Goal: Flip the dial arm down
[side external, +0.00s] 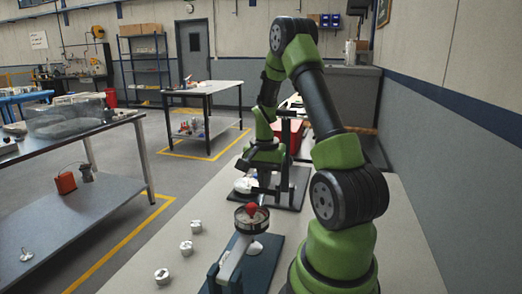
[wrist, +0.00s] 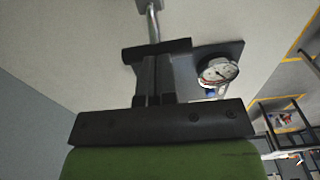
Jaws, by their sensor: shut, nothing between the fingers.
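A round dial (side external: 251,219) with a red knob on top sits at the far end of a raised silver arm (side external: 233,258), which slopes up from a blue-grey base (side external: 264,264). My gripper (side external: 243,163) is shut and empty, beyond and above this dial, beside a dark upright stand (side external: 284,150). In the wrist view my closed fingers (wrist: 154,66) point at a dark crossbar (wrist: 157,49) with a metal rod (wrist: 152,20) beyond it; I cannot tell whether they touch. A white-faced gauge (wrist: 217,72) lies to their right, on a dark plate (wrist: 234,48).
White machined housings (side external: 186,247) stand in a row on the pale bench (side external: 140,262), left of the blue-grey base. A red box (side external: 300,138) is behind the dark stand. The bench is clear between the housings and the base.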

